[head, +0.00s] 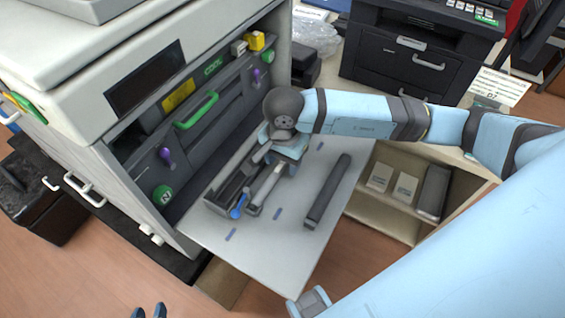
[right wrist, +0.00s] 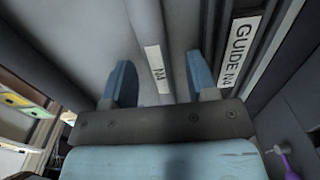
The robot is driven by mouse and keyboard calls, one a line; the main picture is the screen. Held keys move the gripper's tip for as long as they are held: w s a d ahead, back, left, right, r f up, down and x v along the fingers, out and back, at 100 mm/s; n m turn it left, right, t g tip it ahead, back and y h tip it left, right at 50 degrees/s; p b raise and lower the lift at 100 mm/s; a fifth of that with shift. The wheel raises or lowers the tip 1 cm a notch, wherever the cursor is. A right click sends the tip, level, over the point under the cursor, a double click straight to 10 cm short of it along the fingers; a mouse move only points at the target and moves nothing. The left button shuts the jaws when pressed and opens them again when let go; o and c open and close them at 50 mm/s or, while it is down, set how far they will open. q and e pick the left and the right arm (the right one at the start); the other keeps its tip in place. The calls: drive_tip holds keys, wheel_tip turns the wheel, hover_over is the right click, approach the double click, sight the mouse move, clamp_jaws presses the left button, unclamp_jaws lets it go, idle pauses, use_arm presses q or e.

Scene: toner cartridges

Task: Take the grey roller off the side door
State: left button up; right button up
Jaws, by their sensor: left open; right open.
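The side door (head: 298,248) is folded down flat from the white machine. What looks like the grey roller (head: 264,186) lies on it, beside a dark guide (head: 228,188) with a blue lever (head: 238,207). My right gripper (head: 266,152) is above the far end of this roller and partly hides it. In the right wrist view, its two blue fingers (right wrist: 161,82) are apart, with a grey surface labelled N4 (right wrist: 157,68) between and beyond them; contact is not visible. A label beside it reads GUIDE N4 (right wrist: 240,50). My left gripper (head: 148,312) is open and empty at the bottom edge.
A separate dark bar (head: 328,190) lies on the door to the right. The machine's open bay has a green handle (head: 197,110) and purple knobs (head: 165,154). A shelf (head: 385,216) with boxes stands right of the door. A black printer (head: 405,55) is behind.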

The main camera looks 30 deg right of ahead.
clamp_jaws()
